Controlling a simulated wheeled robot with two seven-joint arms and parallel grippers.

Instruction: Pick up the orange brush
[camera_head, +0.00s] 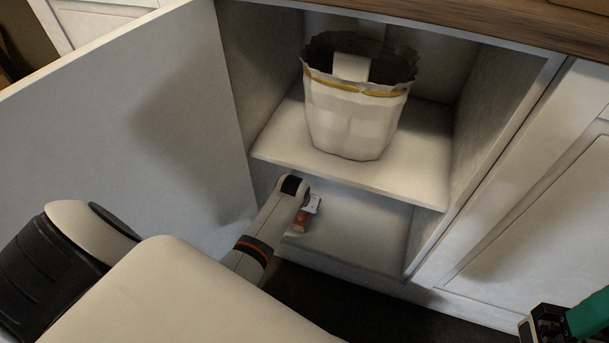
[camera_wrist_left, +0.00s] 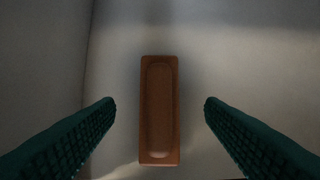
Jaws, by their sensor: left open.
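The orange brush (camera_wrist_left: 160,112) lies lengthwise in the left wrist view, an elongated block with a rounded recess on its face. The green ridged fingers of my left gripper (camera_wrist_left: 160,104) are spread on either side of it, with a gap on both sides; it is not held. In the head view, a small orange patch (camera_head: 300,222) shows on the lower shelf beside my left wrist, probably the brush. My left fingers are hidden there by the arm. Part of my right gripper (camera_head: 546,324), black with green, shows at the lower right corner; its opening is unclear.
The lower shelf (camera_head: 362,228) lies below an upper shelf (camera_head: 283,146) carrying a lined white bin (camera_head: 352,125). The open cabinet door (camera_head: 150,110) stands to the left. The cabinet's right side wall (camera_head: 490,130) bounds the space. The lower shelf's right part is clear.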

